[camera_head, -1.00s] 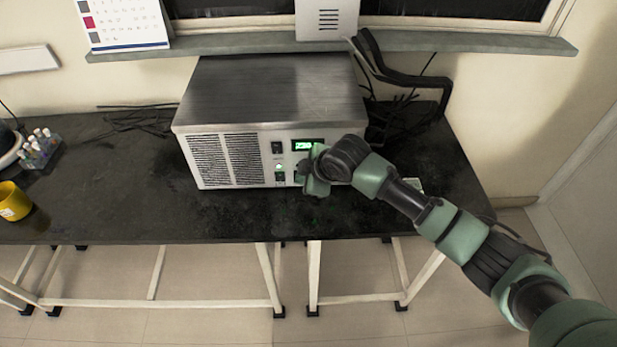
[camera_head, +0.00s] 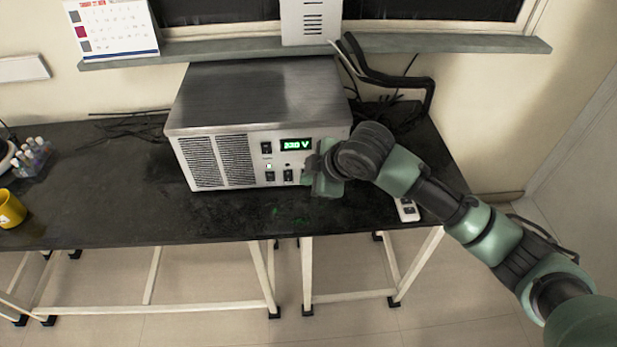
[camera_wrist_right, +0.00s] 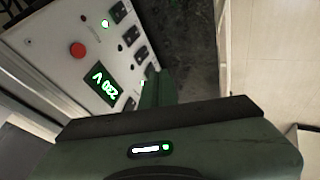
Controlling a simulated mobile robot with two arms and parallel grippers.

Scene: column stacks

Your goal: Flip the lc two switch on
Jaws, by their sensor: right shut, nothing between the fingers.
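A steel-topped box (camera_head: 262,95) with a white front panel stands on the black table. Its panel carries a lit green voltage display (camera_head: 297,144), an upper black switch (camera_head: 266,148) and lower black switches (camera_head: 270,176) (camera_head: 288,176). Labels are too small to read, so I cannot tell which switch is LC two. My right gripper (camera_head: 316,178) is shut and empty in front of the panel's right part, hiding some of it. In the right wrist view the fingers (camera_wrist_right: 156,88) are close to the panel beside switches (camera_wrist_right: 131,36) (camera_wrist_right: 140,54); contact is unclear. My left gripper is out of view.
A red button (camera_wrist_right: 77,49) is on the panel in the wrist view. A white power strip (camera_head: 407,210) lies right of the box, with cables behind. A yellow mug (camera_head: 10,208) and a tube rack (camera_head: 32,158) are far left. The table front is mostly clear.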

